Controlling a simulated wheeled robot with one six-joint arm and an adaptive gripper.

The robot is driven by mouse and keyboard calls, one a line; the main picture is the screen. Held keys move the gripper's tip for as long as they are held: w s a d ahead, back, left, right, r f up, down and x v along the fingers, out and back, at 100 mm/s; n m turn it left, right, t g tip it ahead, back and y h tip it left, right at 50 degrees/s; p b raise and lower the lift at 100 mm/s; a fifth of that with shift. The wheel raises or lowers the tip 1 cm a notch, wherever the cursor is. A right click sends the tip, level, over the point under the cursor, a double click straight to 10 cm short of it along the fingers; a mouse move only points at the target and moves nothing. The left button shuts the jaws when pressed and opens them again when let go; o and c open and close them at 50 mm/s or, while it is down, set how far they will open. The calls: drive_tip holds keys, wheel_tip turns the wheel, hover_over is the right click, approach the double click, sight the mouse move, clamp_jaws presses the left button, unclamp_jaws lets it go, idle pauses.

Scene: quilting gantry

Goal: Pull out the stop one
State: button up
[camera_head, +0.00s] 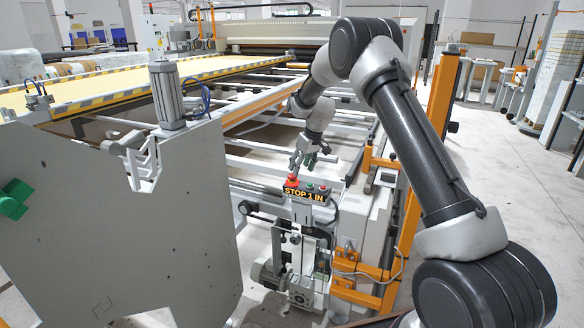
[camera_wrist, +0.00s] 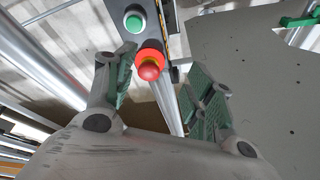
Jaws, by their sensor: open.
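The red stop button (camera_head: 292,181) sits at the left end of a small dark control box (camera_head: 318,190) with a yellow label reading "STOP 1 IN". In the wrist view the red mushroom-shaped button (camera_wrist: 150,66) shows between and beyond my open fingers. My gripper (camera_head: 303,166) is just above the button in the head view, and its fingers are apart with nothing between them. In the wrist view my gripper (camera_wrist: 160,90) has one finger to the left of the button and one to the right. I cannot tell whether either finger touches it.
A green button (camera_wrist: 134,24) sits next to the red one on the same box. A large grey plate (camera_head: 120,220) stands to the left. Orange posts (camera_head: 445,90) and brackets stand to the right. Open floor (camera_head: 520,200) lies at the far right.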

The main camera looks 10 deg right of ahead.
sight(291, 174)
drive_tip(key=shift+n+t, duration=0.5)
drive_tip(key=shift+n, duration=0.2)
drive_tip(key=w+f, duration=0.1)
drive_tip(key=w+a+f, duration=0.1)
drive_tip(key=w+f, duration=0.1)
drive_tip(key=w+a+f, duration=0.1)
drive_tip(key=w+f, duration=0.1)
drive_tip(key=shift+w+f, duration=0.15)
drive_tip(key=shift+f, duration=0.1)
drive_tip(key=shift+d, duration=0.1)
drive_tip(key=c, duration=1.1)
drive_tip(key=shift+r, duration=0.95)
drive_tip(key=shift+c, duration=0.3)
drive_tip(key=o, duration=1.2)
drive_tip(key=shift+c, duration=0.2)
